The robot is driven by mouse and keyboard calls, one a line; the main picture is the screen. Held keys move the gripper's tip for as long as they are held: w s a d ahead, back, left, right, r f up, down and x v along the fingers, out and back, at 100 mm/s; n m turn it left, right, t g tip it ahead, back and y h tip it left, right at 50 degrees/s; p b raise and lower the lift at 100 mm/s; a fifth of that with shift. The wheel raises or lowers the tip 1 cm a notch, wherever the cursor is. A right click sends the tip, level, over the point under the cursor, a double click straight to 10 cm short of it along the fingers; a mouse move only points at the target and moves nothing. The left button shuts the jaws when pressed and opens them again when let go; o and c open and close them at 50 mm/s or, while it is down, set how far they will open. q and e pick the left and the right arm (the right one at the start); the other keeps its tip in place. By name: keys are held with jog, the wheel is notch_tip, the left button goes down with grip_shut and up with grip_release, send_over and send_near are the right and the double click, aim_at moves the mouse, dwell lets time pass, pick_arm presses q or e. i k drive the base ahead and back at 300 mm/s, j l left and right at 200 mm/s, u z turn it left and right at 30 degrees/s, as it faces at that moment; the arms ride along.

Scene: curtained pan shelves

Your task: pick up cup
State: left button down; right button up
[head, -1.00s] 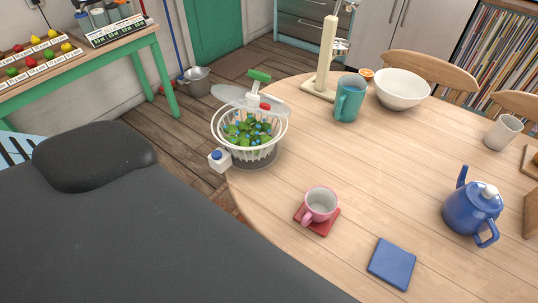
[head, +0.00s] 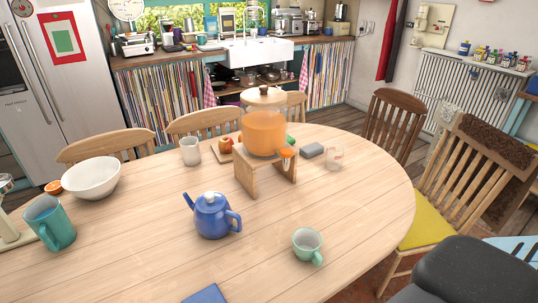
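Several cups stand on the wooden table (head: 150,255) in the head view. A mint green cup (head: 307,245) is upright near the front right edge, its handle toward the lower right. A larger teal mug (head: 52,223) stands at the far left. A white handleless cup (head: 190,151) stands near the back edge. A small clear glass (head: 334,158) stands at the back right. Neither of my grippers shows in the view.
A blue teapot (head: 212,216) stands mid-table, left of the mint cup. An orange pot (head: 264,132) sits on a wooden stand (head: 246,180) behind it. A white bowl (head: 91,178) is at the left. Chairs surround the table, one with a yellow seat (head: 428,229).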

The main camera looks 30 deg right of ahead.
aim_at(307, 241)
jog(key=z, duration=1.3)
